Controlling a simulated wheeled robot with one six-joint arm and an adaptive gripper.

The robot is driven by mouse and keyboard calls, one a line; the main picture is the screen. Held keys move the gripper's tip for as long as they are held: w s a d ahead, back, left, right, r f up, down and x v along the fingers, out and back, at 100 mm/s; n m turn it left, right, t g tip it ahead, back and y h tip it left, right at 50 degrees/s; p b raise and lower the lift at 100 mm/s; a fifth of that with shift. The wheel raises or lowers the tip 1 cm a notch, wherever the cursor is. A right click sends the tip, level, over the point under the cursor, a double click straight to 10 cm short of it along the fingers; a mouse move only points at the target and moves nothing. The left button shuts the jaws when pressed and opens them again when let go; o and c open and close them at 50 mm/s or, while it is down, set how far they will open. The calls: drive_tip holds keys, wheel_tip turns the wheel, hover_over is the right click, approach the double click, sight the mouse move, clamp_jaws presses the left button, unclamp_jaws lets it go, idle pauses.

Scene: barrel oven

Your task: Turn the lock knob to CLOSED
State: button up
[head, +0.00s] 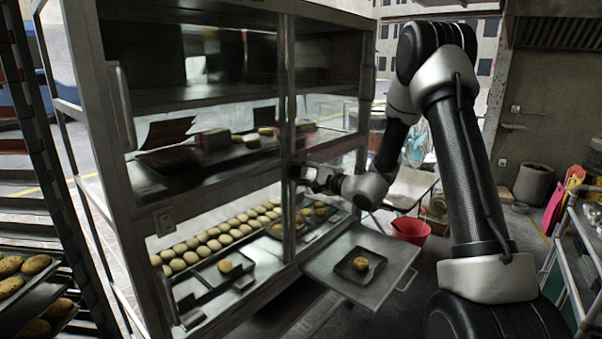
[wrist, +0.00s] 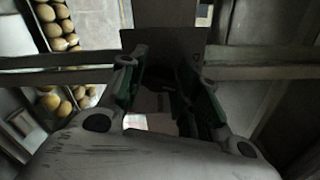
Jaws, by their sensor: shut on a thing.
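My gripper (head: 310,175) reaches from the right to the front frame of the glass-fronted cabinet (head: 207,190), at the post between its openings. In the wrist view my gripper (wrist: 164,82) has its two fingers on either side of a dark, shadowed space in front of a dark plate (wrist: 160,42). It is shut on the lock knob, which is mostly hidden between the fingers. The knob's angle and any CLOSED marking cannot be read in either view.
An open tray shelf (head: 340,285) with a bun on a small dark tray (head: 359,266) juts out below my gripper. Rows of buns (head: 215,238) lie inside the cabinet. A red bucket (head: 410,230) stands behind my arm. A tray rack (head: 25,180) stands at the left.

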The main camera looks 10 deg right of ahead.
drive_tip(key=shift+f+n, duration=0.1)
drive_tip(key=shift+n, duration=1.6)
drive_tip(key=shift+s, duration=0.1)
drive_tip(key=o, duration=1)
drive_tip(key=v, duration=1.2)
